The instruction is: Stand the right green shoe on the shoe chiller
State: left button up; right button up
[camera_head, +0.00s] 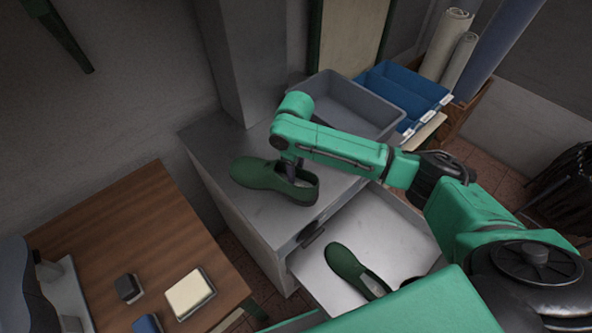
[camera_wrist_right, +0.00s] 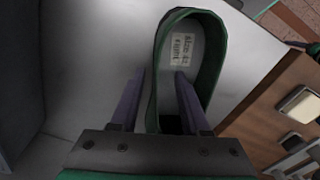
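A green shoe (camera_head: 265,180) stands upright on the grey metal top of a cabinet (camera_head: 215,140), which may be the shoe chiller. My right gripper (camera_head: 292,172) is at this shoe's heel-end opening. In the right wrist view, the gripper (camera_wrist_right: 158,90) is open, with one finger outside the shoe wall and one inside the opening; gaps show beside the wall. The inner sole of the shoe (camera_wrist_right: 207,62) bears a label, seen upside down, that seems to read "right". A second green shoe (camera_head: 350,266) lies on a pale pulled-out tray (camera_head: 395,235). My left gripper is not in view.
A grey bin (camera_head: 350,100) stands behind my right forearm, with blue trays (camera_head: 405,90) beyond it. A wooden table (camera_head: 110,235) at the left holds a cream box (camera_head: 190,293) and small dark items. The cabinet top is clear left of the shoe.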

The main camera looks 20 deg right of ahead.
jog(key=shift+r, duration=0.15)
jog(key=shift+r, duration=0.3)
notch_tip(320, 180, up, 11)
jog(key=shift+s+a+r+b, duration=0.1)
jog(key=shift+a+r+b, duration=0.1)
jog(key=shift+b, duration=1)
jog(key=shift+d, duration=0.1)
